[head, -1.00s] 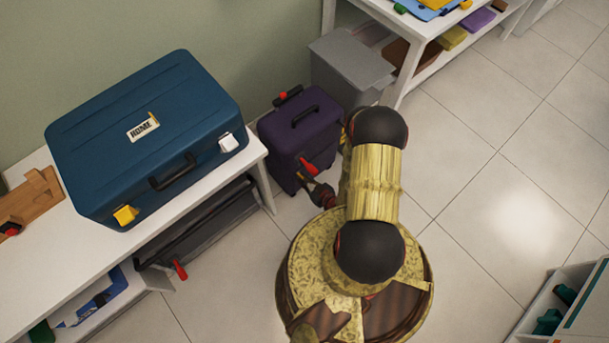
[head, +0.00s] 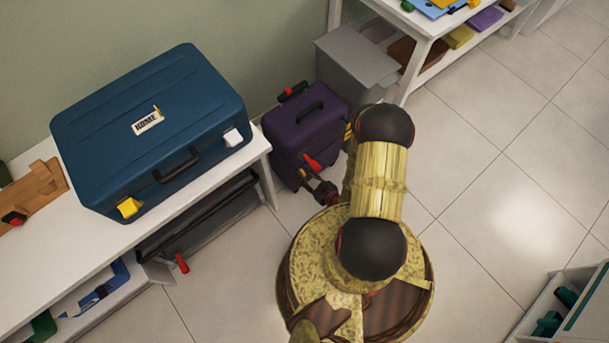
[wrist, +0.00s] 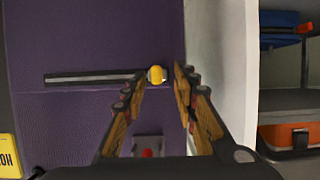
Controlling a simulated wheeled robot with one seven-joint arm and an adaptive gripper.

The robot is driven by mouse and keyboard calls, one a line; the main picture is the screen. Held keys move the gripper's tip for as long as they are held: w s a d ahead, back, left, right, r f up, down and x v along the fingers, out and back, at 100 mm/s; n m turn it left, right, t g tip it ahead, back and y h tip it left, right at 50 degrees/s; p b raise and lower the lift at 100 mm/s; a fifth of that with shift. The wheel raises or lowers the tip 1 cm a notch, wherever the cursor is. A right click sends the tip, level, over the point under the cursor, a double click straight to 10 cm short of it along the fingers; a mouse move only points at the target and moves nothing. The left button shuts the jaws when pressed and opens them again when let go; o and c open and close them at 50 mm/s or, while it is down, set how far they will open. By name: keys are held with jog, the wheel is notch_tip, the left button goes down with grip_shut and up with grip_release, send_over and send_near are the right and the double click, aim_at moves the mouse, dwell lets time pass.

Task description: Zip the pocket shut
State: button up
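The purple suitcase (head: 304,118) stands on the floor beside the white bench. In the wrist view its purple face (wrist: 95,30) fills the left half. A dark, straight zip line (wrist: 95,77) runs across the face, with a yellow pull (wrist: 157,74) at its right end. My gripper (wrist: 158,72) is open, its fingers on either side of the yellow pull with gaps showing; whether a finger touches it I cannot tell. In the head view my gripper (head: 326,191) is low at the suitcase's front, partly hidden by my arm.
A grey bin (head: 350,65) stands behind the suitcase. The white bench (head: 250,165) at left carries a blue case (head: 150,120). A pale upright panel (wrist: 230,60) is close on the right in the wrist view.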

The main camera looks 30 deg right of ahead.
jog(key=v, duration=0.7)
jog(key=shift+a, duration=0.1)
dwell(0.5)
